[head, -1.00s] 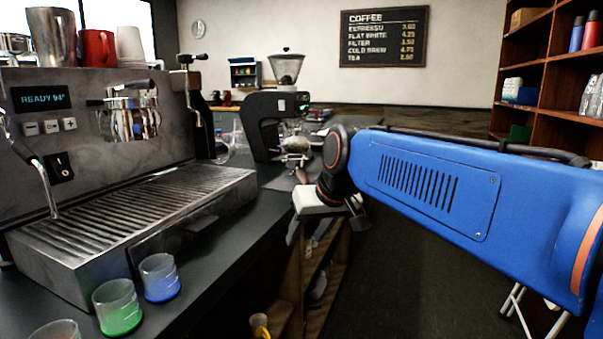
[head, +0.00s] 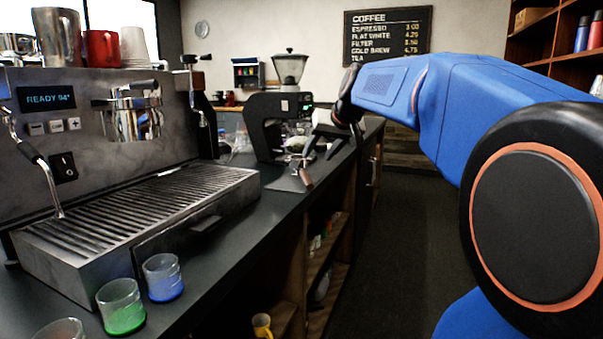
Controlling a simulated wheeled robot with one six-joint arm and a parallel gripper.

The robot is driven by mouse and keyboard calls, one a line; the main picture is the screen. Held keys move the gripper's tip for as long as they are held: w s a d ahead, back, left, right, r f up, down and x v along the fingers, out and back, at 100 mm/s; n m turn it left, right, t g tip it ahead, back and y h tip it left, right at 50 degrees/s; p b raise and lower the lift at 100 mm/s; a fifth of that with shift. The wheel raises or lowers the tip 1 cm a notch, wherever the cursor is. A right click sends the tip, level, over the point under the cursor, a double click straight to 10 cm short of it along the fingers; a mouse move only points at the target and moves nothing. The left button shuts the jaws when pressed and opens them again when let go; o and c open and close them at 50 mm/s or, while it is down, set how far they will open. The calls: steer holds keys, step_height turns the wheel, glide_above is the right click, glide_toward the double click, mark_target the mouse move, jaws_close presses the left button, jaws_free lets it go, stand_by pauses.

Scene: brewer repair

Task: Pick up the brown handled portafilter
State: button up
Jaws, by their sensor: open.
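The brown handled portafilter (head: 306,179) lies on a dark mat on the counter, in front of the grinder. Its brown handle points toward the counter's front edge, and its metal head is small and partly unclear behind it. My gripper (head: 318,156) is open and empty, with its dark fingers pointing down. It appears above and just beyond the portafilter in the picture, apart from the handle; the exact gap cannot be told.
A black grinder (head: 270,125) with a clear hopper stands behind the mat (head: 284,185). The espresso machine (head: 110,210) fills the left. A green glass (head: 121,307) and a blue glass (head: 162,277) stand near the front edge. The floor aisle (head: 405,230) is clear.

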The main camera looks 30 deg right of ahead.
mark_target(306, 172)
steer(key=x, duration=1.2)
steer(key=shift+w+d+f, duration=0.1)
steer(key=shift+w+f, duration=0.1)
steer(key=shift+f, duration=0.05)
jaws_close()
